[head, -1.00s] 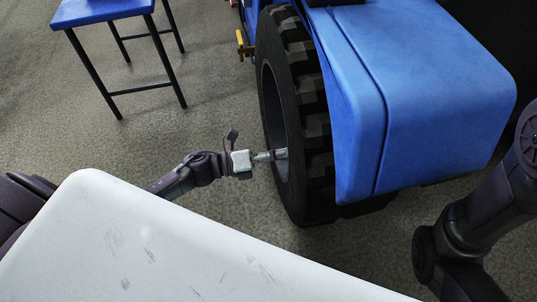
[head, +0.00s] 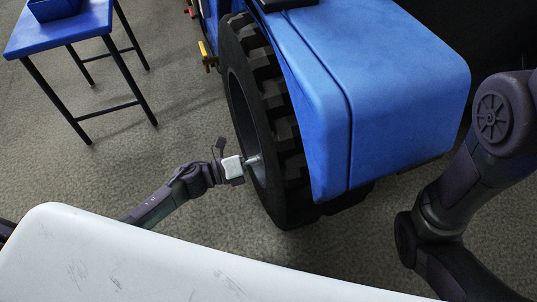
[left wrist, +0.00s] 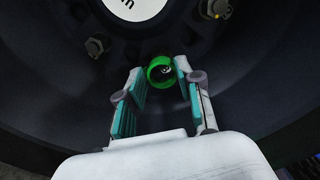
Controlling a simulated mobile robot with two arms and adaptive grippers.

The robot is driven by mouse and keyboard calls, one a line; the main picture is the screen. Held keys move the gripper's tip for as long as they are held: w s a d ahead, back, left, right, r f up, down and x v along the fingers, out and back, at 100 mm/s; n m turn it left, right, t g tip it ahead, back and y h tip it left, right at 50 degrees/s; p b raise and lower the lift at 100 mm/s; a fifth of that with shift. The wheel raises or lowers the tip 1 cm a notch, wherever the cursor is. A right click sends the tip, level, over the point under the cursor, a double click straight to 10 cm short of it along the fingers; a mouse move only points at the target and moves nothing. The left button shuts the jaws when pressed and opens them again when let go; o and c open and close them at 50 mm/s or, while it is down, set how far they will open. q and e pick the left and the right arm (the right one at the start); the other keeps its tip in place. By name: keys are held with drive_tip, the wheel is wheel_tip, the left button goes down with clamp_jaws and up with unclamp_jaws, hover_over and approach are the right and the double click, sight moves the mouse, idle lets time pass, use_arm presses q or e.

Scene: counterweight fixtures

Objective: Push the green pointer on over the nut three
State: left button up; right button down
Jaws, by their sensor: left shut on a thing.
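The green pointer (left wrist: 160,72) is a small bright green ring between the fingertips of my left gripper (left wrist: 161,76) in the left wrist view. The gripper's teal-padded fingers are shut on it. A dark opening with small glints shows in the ring; I cannot tell whether it is around a nut. In the head view, my left gripper (head: 250,161) points into the wheel (head: 272,140), and the pointer cannot be made out. Two bare wheel nuts show in the left wrist view, one at upper left (left wrist: 97,45) and one at upper right (left wrist: 215,9). My right gripper is out of view.
A blue vehicle body (head: 390,90) overhangs the wheel. A blue table (head: 65,30) with a blue bin (head: 53,8) stands at upper left. Grey floor between table and wheel is clear. A pale hub (left wrist: 133,6) with a dark marking is at the top of the left wrist view.

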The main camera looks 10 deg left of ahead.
use_arm(q)
drive_tip(key=shift+a, duration=0.15)
drive_tip(key=shift+x, duration=2)
idle(1.6)
drive_tip(key=o, duration=0.9)
drive_tip(key=shift+o, duration=0.2)
drive_tip(key=v, duration=0.9)
drive_tip(key=shift+s, duration=0.1)
idle(0.4)
